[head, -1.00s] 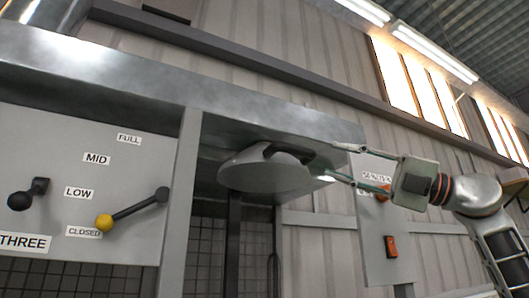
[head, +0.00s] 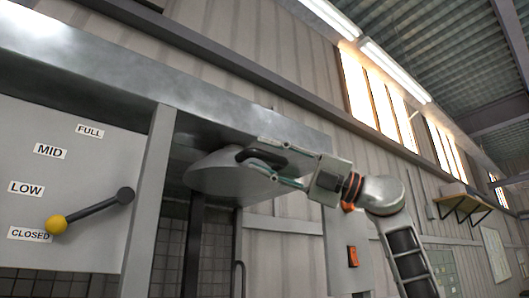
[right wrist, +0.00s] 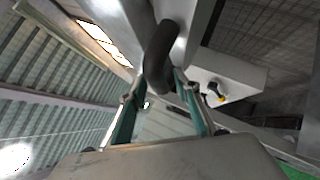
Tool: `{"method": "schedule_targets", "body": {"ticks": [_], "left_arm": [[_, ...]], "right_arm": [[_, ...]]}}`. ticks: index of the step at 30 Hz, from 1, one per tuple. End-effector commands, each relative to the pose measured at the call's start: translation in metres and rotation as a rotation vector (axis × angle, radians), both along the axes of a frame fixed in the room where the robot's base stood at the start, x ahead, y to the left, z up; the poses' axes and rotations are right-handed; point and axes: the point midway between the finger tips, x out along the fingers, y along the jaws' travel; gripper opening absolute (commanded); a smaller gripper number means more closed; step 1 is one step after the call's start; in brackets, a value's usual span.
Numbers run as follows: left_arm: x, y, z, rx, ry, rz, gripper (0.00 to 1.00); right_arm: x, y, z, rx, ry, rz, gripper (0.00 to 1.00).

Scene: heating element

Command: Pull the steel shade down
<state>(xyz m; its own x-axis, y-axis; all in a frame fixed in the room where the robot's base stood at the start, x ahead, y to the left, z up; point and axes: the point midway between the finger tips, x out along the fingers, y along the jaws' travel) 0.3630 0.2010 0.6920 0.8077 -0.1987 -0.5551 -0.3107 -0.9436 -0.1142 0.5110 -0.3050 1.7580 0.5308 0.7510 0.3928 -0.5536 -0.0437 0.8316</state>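The steel shade (head: 215,178) is a grey metal hood with a dark curved handle (head: 280,152), hanging under the steel beam in the head view. My right gripper (head: 258,152) is at the handle, its two fingers apart, one above and one below it. In the right wrist view the dark handle (right wrist: 160,55) comes down between the teal fingers of the gripper (right wrist: 160,88); whether they touch it is not clear. My left gripper is not in view.
A steel beam (head: 150,85) runs above the shade. At left, a panel has a yellow-knobbed lever (head: 57,224) at CLOSED, with LOW, MID and FULL labels above. A grey box with an orange switch (head: 352,256) is behind my right arm.

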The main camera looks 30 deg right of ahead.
Motion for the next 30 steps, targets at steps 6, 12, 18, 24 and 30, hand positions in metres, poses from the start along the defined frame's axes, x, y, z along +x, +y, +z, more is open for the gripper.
{"method": "schedule_targets", "body": {"ticks": [6, 12, 18, 24, 30], "left_arm": [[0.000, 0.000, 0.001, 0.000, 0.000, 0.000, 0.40], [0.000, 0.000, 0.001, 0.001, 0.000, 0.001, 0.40], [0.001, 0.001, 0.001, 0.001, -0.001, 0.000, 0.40], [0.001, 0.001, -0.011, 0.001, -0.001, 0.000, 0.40], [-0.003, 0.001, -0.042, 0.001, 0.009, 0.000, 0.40]], "right_arm": [[0.003, 0.005, 0.002, -0.001, 0.001, 0.000, 0.32], [0.003, 0.004, 0.002, -0.001, 0.001, 0.000, 0.16], [0.003, 0.004, 0.002, -0.001, 0.001, 0.000, 0.00], [0.003, 0.004, -0.016, -0.002, 0.001, -0.001, 0.00], [0.005, 0.004, -0.061, -0.002, 0.005, -0.002, 0.00]]}}
